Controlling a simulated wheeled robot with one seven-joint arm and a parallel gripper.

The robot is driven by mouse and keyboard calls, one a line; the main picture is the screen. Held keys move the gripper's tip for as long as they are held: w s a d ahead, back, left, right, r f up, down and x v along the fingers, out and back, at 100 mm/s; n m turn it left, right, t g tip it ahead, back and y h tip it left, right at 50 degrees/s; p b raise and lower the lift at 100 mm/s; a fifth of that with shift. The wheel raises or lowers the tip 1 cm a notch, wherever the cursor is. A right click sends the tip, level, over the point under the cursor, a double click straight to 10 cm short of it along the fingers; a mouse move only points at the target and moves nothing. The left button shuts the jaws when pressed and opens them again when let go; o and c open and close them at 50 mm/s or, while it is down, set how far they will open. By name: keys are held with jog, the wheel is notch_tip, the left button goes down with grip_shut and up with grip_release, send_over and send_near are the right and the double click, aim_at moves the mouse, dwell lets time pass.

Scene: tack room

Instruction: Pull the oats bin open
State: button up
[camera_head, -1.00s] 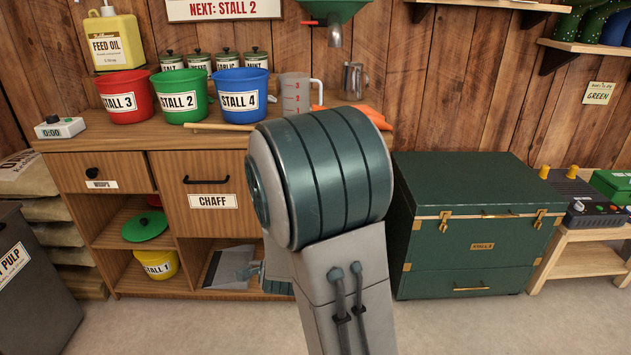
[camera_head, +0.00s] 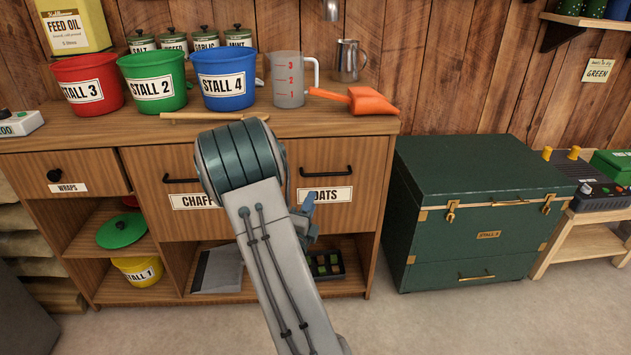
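The oats bin (camera_head: 345,211) is a wooden front with a black bar handle (camera_head: 326,171) and a white label, partly hidden by my arm. Its front looks flush with the cabinet (camera_head: 376,250), beside the chaff bin (camera_head: 160,208). My gripper (camera_head: 312,222) shows only in part beyond my arm, a blue-grey shape just below the oats label. It looks apart from the handle, and its fingers cannot be made out clearly.
Red, green and blue buckets, a measuring jug (camera_head: 288,80) and an orange scoop (camera_head: 358,101) stand on the counter. A green trunk (camera_head: 480,215) stands right of the cabinet. A black tray (camera_head: 326,264) sits on the shelf below the oats bin. Floor in front is clear.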

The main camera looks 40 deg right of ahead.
aim_at(323, 180)
jog(key=x, duration=1)
jog(key=shift+d, duration=0.25)
